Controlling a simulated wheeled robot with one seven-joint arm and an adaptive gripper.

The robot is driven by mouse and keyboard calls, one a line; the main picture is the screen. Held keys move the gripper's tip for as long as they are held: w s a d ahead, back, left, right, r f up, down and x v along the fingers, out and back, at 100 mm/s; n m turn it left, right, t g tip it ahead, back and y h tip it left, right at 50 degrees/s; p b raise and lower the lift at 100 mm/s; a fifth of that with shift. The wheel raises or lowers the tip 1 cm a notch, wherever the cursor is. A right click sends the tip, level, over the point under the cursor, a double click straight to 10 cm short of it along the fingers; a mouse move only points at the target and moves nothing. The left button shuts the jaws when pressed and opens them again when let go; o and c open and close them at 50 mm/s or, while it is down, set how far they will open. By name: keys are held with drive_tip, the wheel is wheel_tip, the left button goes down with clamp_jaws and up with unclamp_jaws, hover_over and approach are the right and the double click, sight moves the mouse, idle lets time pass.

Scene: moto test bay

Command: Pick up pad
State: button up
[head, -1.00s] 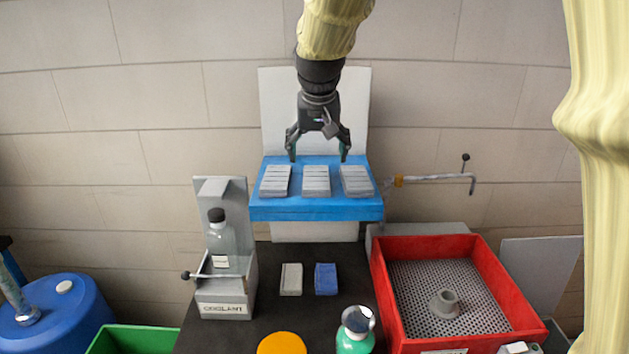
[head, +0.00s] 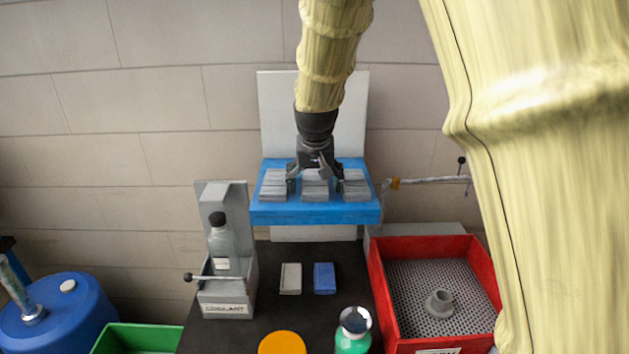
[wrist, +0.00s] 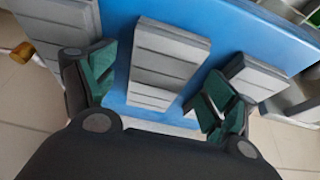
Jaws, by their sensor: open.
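Three grey ribbed pads sit in a row on a blue shelf (head: 315,214): a left pad (head: 273,186), a middle pad (head: 314,190) and a right pad (head: 356,187). My gripper (head: 315,190) is open over the shelf, its fingers on either side of the middle pad. In the wrist view the middle pad (wrist: 167,62) lies between the two green-lined fingertips (wrist: 157,95), with a gap on each side. Another pad (wrist: 252,78) is just beyond the right finger, and part of a further pad (wrist: 60,25) shows at upper left.
A coolant bottle stand (head: 228,290) is at left, a red tray (head: 383,310) at right. A white backboard (head: 315,90) rises behind.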

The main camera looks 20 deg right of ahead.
drive_tip(key=shift+f, duration=0.2)
drive_tip(key=shift+w, duration=0.1)
drive_tip(key=shift+c, duration=0.2)
drive_tip(key=c, duration=0.8)
drive_tip(key=shift+r, duration=0.1)
drive_tip(key=shift+c, duration=0.2)
